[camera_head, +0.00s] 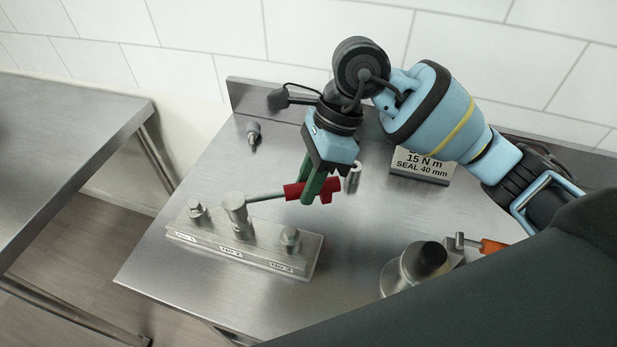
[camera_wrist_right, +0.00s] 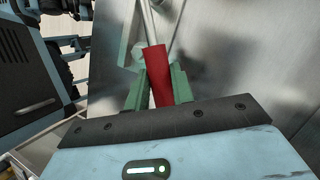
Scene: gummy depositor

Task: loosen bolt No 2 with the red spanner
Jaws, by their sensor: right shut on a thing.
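The red spanner has a red handle (camera_head: 294,190) and a thin steel shaft. Its tall round head (camera_head: 235,210) sits over the middle bolt position, No 2, of the steel block (camera_head: 295,265) and hides the bolt itself. The right wrist view also shows the red handle (camera_wrist_right: 158,75) between the green fingers (camera_wrist_right: 156,88). The outer bolts, No 1 (camera_head: 197,212) and No 3 (camera_head: 290,238), stand uncovered. My left gripper is not in view.
The block stands on a steel table (camera_head: 190,290). A sign (camera_head: 421,165) reading 15 N m, SEAL 40 mm stands at the back. An orange-handled tool (camera_head: 491,246) and a steel cylinder with a black top (camera_head: 395,275) are at the right. A small metal piece (camera_head: 253,134) lies at the back left.

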